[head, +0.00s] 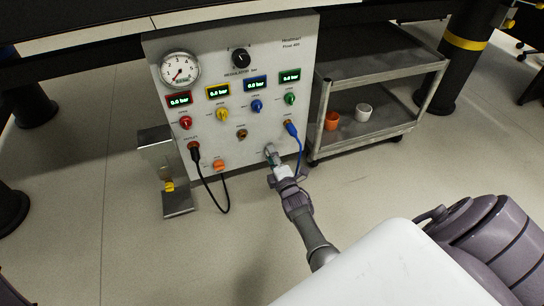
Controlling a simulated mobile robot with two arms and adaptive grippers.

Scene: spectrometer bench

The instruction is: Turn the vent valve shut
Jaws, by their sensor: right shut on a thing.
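The grey gas panel (212,125) stands upright under the bench edge. My right gripper (273,158) is at its lower right part, shut on a small valve handle, apparently the vent valve, of which only a greenish-grey bit shows. The labels are too small to read, and the fingers hide most of the handle, so its angle cannot be told. My left gripper is not in view.
A blue plug and cable (292,131) hang just right of my right gripper. An orange knob (219,165) and black cable (226,190) are to its left. A grey cart (375,75) with an orange cup (331,121) and a white cup (363,112) stands right.

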